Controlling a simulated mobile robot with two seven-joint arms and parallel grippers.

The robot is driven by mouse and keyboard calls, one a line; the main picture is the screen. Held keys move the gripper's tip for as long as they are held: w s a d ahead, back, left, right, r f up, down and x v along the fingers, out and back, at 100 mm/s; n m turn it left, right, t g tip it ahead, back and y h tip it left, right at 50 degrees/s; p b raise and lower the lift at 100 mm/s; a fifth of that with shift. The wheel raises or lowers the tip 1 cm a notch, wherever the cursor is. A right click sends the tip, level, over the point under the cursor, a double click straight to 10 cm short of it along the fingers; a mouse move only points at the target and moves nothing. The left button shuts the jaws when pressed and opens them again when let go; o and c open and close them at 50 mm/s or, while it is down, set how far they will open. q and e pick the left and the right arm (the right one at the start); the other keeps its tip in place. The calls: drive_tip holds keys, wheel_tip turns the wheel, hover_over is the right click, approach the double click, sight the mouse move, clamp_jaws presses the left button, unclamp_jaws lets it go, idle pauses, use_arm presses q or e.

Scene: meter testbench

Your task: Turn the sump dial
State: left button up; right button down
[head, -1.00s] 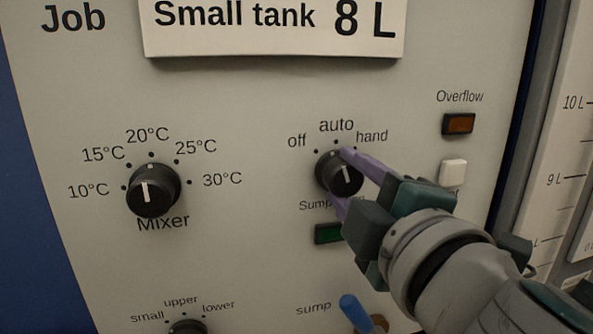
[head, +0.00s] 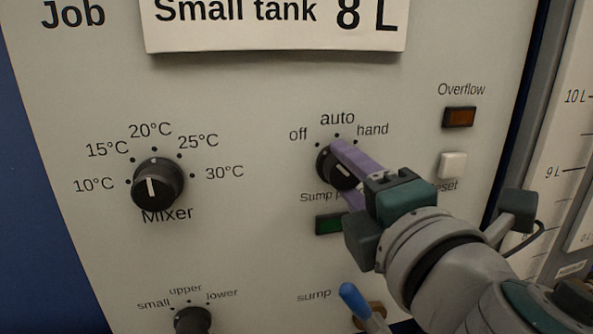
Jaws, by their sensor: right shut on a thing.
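The sump dial (head: 326,165) is a round black knob with a white line on its face, below the words off, auto and hand. The line is slanted from upper left to lower right. My right gripper (head: 343,169) comes from the lower right, its purple fingers shut on the dial, one along the top and one below. The fingers hide part of the knob and the label under it. My left gripper is not in view.
A green lamp (head: 329,224) sits just below the dial. The Mixer dial (head: 158,184) is to the left. A blue-handled lever (head: 355,301) is below.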

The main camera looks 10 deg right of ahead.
drive_tip(key=shift+c, duration=1.5)
unclamp_jaws()
drive_tip(key=shift+s, duration=0.1)
drive_tip(key=s+b, duration=0.2)
drive_tip(key=s, duration=0.7)
drive_tip(key=shift+s+d+b, duration=0.15)
drive_tip(key=shift+s+b, duration=0.25)
